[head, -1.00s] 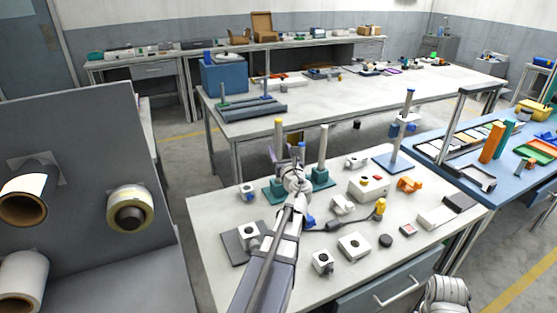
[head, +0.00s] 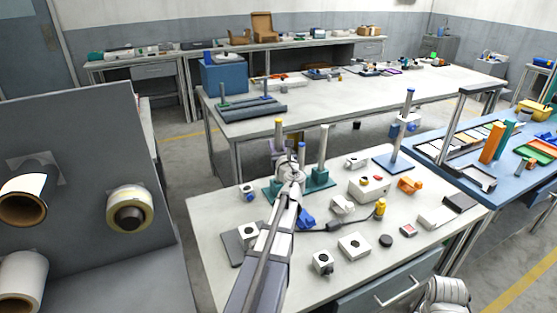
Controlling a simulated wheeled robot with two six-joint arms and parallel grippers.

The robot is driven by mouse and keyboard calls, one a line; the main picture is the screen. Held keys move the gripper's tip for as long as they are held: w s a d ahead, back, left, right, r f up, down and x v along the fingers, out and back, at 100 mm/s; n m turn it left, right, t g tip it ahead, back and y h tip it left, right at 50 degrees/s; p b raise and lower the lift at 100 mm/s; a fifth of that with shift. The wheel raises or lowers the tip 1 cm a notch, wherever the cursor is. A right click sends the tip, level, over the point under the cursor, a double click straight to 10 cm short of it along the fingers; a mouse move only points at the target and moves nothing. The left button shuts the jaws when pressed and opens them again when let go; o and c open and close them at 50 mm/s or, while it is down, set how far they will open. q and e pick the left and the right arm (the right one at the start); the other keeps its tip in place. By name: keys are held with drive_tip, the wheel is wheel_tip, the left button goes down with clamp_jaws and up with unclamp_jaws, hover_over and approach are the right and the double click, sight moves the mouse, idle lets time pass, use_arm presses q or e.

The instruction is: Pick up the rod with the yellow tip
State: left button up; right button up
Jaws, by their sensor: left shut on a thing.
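The rod with the yellow tip (head: 279,129) stands upright at the back of the near table, in a group of rods on teal bases (head: 318,180). A rod with a blue tip (head: 302,150) and a plain pale rod (head: 323,148) stand to its right. My left gripper (head: 279,149) is shut on the yellow-tipped rod below its tip. My left wrist and forearm hide the rod's lower part and its foot. My right gripper is out of view; only part of my right arm shows at the bottom right.
Small white blocks, a yellow-ended cable (head: 380,208) and a grey box with buttons (head: 369,187) crowd the near table (head: 290,262). Another blue-tipped post (head: 408,103) rises on a blue plate at the right. A long table (head: 330,105) stands behind, across a floor gap.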

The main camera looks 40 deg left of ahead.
use_arm(q)
clamp_jaws()
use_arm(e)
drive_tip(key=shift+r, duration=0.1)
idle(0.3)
